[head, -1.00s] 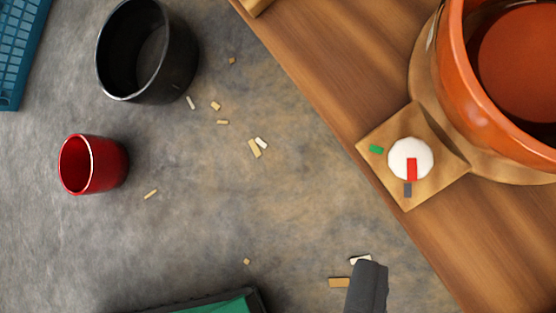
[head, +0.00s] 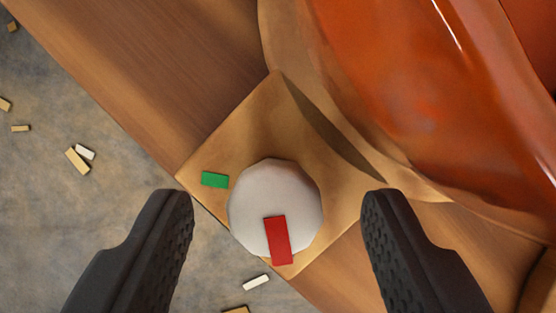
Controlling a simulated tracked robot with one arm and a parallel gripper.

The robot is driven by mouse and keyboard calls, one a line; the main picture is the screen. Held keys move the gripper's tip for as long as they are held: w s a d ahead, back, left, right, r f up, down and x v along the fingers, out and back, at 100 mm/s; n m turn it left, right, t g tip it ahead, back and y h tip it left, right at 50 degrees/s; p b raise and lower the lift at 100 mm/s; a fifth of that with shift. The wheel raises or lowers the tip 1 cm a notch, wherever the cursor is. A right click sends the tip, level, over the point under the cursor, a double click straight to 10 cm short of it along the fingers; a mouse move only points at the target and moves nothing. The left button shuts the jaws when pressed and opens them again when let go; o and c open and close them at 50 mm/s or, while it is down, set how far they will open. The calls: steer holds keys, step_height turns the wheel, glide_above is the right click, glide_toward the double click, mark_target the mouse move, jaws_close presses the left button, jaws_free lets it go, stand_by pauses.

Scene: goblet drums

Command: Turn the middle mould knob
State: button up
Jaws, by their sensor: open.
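The white knob (head: 265,193) sits on a square wooden plate (head: 262,120) in the lower middle of the head view. A red mark (head: 279,241) on the knob points toward the bottom of the picture. A green mark (head: 215,180) lies on the plate, up and left of the knob. A grey mark seen on the plate earlier is not visible now. My gripper (head: 277,208) is open, one dark finger on each side of the knob, with gaps between the fingers and the knob. Whether this is the middle knob cannot be told, as no other knob shows.
A large orange glazed pot (head: 420,100) stands close behind the plate, filling the upper right, on a round wooden base (head: 285,45). The wooden board (head: 130,60) ends at a diagonal edge. Beyond it, small wood chips (head: 77,160) lie on the grey surface.

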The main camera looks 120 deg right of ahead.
steer(key=shift+w+a+f, duration=0.1)
steer(key=shift+a+f, duration=0.05)
steer(key=shift+f, duration=0.35)
